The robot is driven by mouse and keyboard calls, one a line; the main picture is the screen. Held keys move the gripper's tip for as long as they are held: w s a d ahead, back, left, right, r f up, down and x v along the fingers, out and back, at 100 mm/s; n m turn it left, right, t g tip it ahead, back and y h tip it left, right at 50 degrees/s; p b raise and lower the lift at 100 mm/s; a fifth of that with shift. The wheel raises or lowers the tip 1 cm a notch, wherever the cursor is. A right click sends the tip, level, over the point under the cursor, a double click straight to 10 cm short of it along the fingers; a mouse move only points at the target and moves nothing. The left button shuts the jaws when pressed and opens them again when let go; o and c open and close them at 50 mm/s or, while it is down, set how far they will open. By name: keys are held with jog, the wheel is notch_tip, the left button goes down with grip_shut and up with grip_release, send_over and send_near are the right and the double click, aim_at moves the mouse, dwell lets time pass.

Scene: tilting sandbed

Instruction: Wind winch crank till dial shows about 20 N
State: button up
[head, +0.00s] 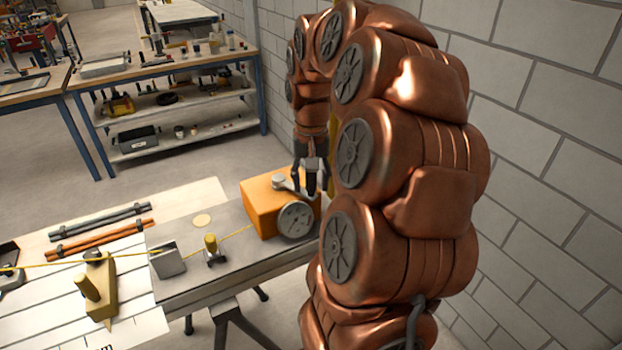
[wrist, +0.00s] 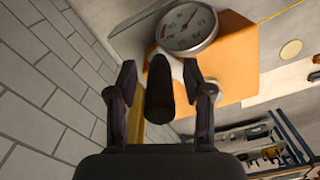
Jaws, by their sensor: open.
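The orange winch box (head: 262,205) stands at the right end of the grey bench, with a round dial (head: 295,219) on its front. The dial also shows in the wrist view (wrist: 187,27), but its reading is too small to tell. The crank's dark handle (wrist: 159,87) stands between the two open fingers of my gripper (wrist: 164,95), with gaps on both sides. In the head view my gripper (head: 311,178) is over the right side of the winch box, at the crank (head: 283,182).
A small post with a yellow top (head: 211,246) and a grey angled plate (head: 168,260) stand on the grey bench (head: 200,288). Left are a yellowish block with a peg (head: 100,290) and orange and dark rods (head: 100,240). A block wall (head: 540,150) is close on the right.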

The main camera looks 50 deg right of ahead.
jog(key=shift+c, duration=0.4)
grip_shut()
